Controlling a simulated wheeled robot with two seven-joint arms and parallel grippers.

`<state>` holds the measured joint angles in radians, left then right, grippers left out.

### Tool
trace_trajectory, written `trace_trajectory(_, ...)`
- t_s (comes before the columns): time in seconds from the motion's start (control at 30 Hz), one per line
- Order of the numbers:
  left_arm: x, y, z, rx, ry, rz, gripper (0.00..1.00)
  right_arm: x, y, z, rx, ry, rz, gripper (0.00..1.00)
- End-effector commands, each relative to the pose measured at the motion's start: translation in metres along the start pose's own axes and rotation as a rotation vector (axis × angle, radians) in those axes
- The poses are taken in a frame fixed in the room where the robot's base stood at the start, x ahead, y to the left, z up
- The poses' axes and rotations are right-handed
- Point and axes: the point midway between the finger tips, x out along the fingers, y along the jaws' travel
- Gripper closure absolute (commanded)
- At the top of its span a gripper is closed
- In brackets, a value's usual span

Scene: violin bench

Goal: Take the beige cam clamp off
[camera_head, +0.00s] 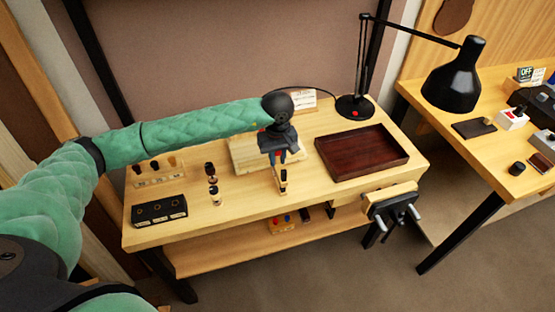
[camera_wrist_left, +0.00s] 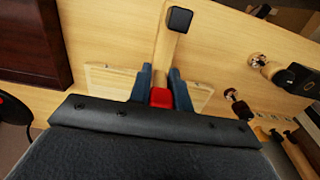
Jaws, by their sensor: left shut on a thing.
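The beige cam clamp (camera_head: 283,182) is at the middle of the bench, by the front of a pale board (camera_head: 243,155). My left gripper (camera_head: 279,156) is over it and shut on it. In the left wrist view, the clamp's beige bar (camera_wrist_left: 163,55) has a black end and a red part between the fingers of my left gripper (camera_wrist_left: 159,84). The pale board (camera_wrist_left: 105,78) shows on both sides behind the fingers. Whether the clamp still touches the board cannot be told. My right gripper is not in view.
A dark red-brown tray (camera_head: 362,152) lies right of the clamp, with a black lamp (camera_head: 355,106) behind it. Small dark-topped pieces (camera_head: 212,185) stand to the left, near a black holder (camera_head: 159,210). A vise (camera_head: 391,205) sits at the front right. Bare bench lies at front centre.

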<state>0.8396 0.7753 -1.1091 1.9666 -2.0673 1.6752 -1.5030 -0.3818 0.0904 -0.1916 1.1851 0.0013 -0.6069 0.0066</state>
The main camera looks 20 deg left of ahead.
Motion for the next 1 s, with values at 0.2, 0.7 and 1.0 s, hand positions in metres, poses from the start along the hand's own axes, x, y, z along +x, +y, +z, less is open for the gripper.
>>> trace_trajectory(0.2, -0.015, 0.0, -0.001, 0.0, 0.001, 0.002, 1.0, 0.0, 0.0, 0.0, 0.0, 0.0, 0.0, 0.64)
trace_trajectory(0.7, -0.047, 0.0, 0.0, 0.0, 0.001, 0.002, 1.0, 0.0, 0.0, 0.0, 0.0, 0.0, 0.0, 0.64)
trace_trajectory(1.0, -0.059, 0.0, 0.0, 0.0, 0.0, 0.001, 1.0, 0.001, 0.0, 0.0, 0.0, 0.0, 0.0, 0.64)
